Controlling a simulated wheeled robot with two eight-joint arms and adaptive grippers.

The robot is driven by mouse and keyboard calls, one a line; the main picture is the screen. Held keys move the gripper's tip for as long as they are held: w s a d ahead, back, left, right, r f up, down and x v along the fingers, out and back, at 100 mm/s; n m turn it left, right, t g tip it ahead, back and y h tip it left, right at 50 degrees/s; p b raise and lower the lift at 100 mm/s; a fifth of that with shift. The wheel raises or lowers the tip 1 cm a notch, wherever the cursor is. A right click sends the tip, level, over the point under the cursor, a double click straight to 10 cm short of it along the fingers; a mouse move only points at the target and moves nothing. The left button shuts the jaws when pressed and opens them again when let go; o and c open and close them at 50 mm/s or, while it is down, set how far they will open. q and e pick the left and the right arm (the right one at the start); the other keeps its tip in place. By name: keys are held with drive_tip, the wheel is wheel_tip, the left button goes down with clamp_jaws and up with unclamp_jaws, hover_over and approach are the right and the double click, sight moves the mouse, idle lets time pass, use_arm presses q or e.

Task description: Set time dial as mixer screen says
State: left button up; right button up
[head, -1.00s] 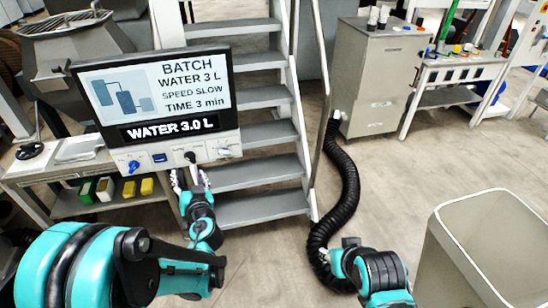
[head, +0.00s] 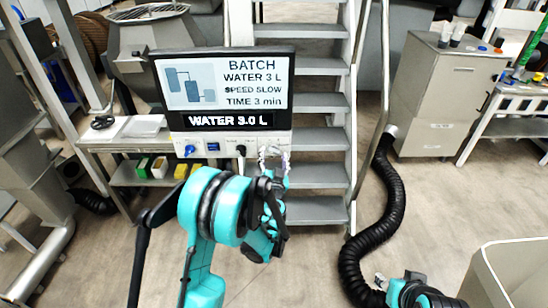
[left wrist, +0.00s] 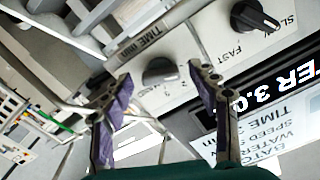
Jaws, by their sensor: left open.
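The mixer screen (head: 225,85) reads BATCH, WATER 3 L, SPEED SLOW, TIME 3 min, with WATER 3.0 L in a black strip below. In the left wrist view, upside down, the black time dial (left wrist: 158,70) sits on the white panel beside its TIME (min) label; its setting is too small to read. My left gripper (left wrist: 160,76) is open, its two purple-padded fingers on either side of the dial, apparently not gripping it. In the head view the left gripper (head: 273,160) covers the panel's right end and hides this dial. My right gripper (head: 381,280) is low, its fingers unclear.
The speed dial (left wrist: 255,17), marked SLOW and FAST, is close to the right finger. A blue knob (head: 189,150) is at the panel's left. Stairs (head: 318,140) rise just behind the panel's right side. A black hose (head: 375,225) and a bin (head: 505,272) are to the right.

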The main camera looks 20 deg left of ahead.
use_arm(q)
drive_tip(key=c, duration=1.2)
drive_tip(key=shift+o, duration=0.2)
drive_tip(key=shift+m, duration=0.3)
drive_tip(key=m+b, duration=0.3)
drive_tip(key=m, duration=0.4)
drive_tip(key=m+b, duration=0.1)
drive_tip(key=m, duration=0.4)
drive_tip(key=shift+a, duration=0.1)
drive_tip(key=m+b, duration=0.1)
drive_tip(key=m, duration=0.3)
drive_tip(key=shift+r+m, duration=0.1)
drive_tip(key=shift+m, duration=0.3)
